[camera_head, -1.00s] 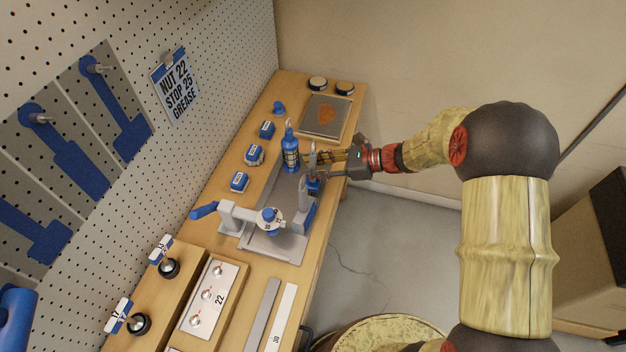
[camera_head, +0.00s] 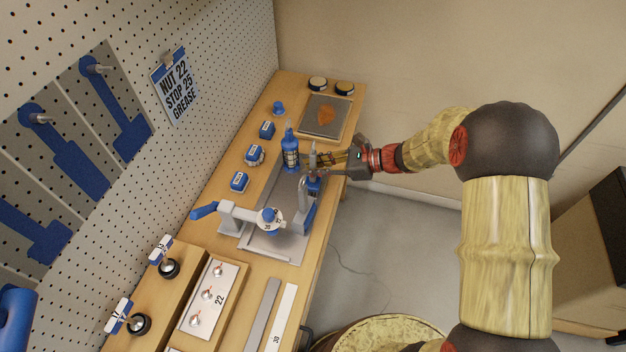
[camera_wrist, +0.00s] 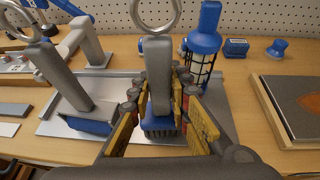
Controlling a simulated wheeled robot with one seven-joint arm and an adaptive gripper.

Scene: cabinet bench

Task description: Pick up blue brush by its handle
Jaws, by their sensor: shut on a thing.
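The blue brush (camera_wrist: 160,128) stands upright in the middle of the wrist view, with a grey handle topped by a metal ring and a ribbed blue lower end. My gripper (camera_wrist: 160,88) has its yellow-padded fingers on both sides of the handle and is shut on it. In the head view my gripper (camera_head: 320,160) reaches in from the right at the bench's right edge, and the brush (camera_head: 314,183) is partly hidden there. Its lower end looks at or near the bench surface; I cannot tell whether it touches.
A similar grey-handled tool with a blue base (camera_wrist: 82,122) stands close left. A clamp fixture (camera_head: 268,220) is nearer, and a tray with an orange patch (camera_head: 324,116) lies beyond.

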